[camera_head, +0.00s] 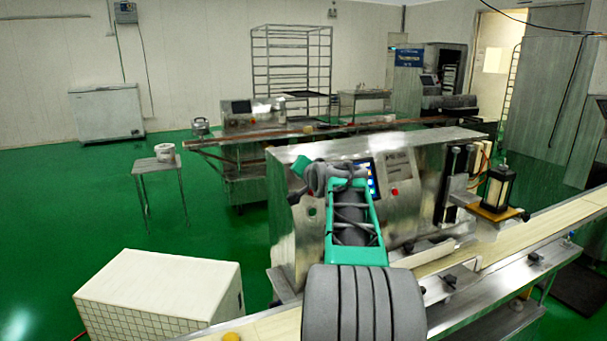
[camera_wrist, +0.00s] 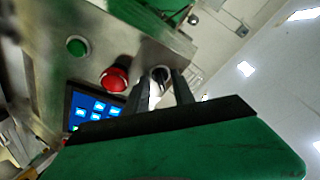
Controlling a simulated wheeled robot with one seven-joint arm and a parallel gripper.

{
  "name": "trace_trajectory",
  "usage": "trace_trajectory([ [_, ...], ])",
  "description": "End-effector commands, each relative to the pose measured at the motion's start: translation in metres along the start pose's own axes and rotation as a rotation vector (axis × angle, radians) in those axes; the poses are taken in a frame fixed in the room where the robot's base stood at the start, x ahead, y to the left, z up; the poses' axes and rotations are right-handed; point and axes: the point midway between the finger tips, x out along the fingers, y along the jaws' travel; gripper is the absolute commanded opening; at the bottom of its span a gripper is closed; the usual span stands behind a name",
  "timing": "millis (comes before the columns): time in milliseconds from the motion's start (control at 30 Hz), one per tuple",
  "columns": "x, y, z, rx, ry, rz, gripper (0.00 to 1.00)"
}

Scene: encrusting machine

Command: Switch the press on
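The press is the stainless steel machine (camera_head: 408,200) in the middle of the head view, with a lit touch screen. In the wrist view its panel carries a green button (camera_wrist: 77,46), a red mushroom button (camera_wrist: 115,76), a dark rotary switch (camera_wrist: 160,74) and the blue screen (camera_wrist: 88,108). My gripper (camera_wrist: 162,85) has its two dark fingers apart, one on each side of the rotary switch. I cannot tell whether either finger touches it. The red button is close to the left finger. In the head view my arm hides the switch and the fingers.
A conveyor (camera_head: 540,228) runs along the press's front and right. A white tiled box (camera_head: 160,290) stands at the lower left. A small table (camera_head: 150,167) and a second machine line (camera_head: 250,130) are behind. Green floor is free on the left.

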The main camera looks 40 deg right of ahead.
Motion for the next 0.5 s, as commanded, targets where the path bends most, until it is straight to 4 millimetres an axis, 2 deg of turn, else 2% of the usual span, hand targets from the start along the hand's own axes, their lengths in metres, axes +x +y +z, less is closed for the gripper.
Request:
trace_trajectory([
  [267,-0.003,0.000,0.000,-0.001,0.000,0.000,0.31],
  [367,-0.017,0.000,0.000,-0.001,0.002,-0.002,0.31],
  [500,-0.047,0.001,0.000,-0.001,0.004,-0.001,0.31],
])
